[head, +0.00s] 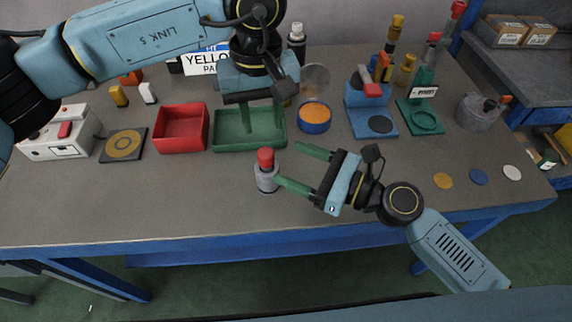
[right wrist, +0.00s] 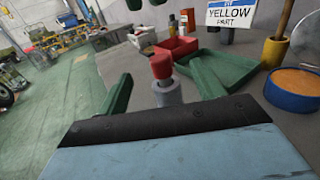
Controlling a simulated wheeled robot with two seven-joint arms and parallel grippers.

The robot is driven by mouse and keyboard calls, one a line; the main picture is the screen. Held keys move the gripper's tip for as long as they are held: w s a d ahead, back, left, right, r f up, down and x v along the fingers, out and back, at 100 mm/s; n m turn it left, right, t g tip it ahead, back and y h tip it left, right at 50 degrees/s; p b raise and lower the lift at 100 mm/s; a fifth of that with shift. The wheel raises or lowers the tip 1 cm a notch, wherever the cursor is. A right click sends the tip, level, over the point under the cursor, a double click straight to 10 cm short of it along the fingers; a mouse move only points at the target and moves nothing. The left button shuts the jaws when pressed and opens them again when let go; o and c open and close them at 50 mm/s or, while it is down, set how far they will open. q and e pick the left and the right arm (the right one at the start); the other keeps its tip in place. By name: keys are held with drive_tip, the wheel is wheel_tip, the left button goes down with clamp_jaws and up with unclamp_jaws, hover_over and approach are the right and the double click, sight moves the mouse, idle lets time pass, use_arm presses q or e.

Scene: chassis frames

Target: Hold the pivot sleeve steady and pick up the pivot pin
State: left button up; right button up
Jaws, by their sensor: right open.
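The pivot sleeve (head: 267,181) is a grey cylinder standing upright on the table, in front of the green tray. A red-topped piece, which looks like the pivot pin (head: 265,157), stands in its top; any shaft is hidden. In the right wrist view the sleeve (right wrist: 168,94) and red top (right wrist: 160,66) show ahead, between the fingers. My right gripper (head: 288,163) is open just right of the sleeve, its lower finger close to it; contact cannot be told. My left gripper (head: 264,128) is open and empty, its green fingers pointing down over the green tray.
The green tray (head: 226,147) and red tray (head: 181,150) stand behind the sleeve. A blue bowl of orange contents (head: 314,127) is behind my right gripper. A blue fixture (head: 362,123) and green fixture (head: 420,128) stand further right. The table front left of the sleeve is clear.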

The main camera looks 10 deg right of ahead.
sight(265, 174)
wheel_tip(265, 174, down, 7)
drive_tip(key=shift+f, duration=0.1)
drive_tip(key=x, duration=0.7)
drive_tip(key=shift+w+a+f, duration=0.1)
drive_tip(key=shift+a+f, duration=0.2)
drive_tip(key=shift+c, duration=0.5)
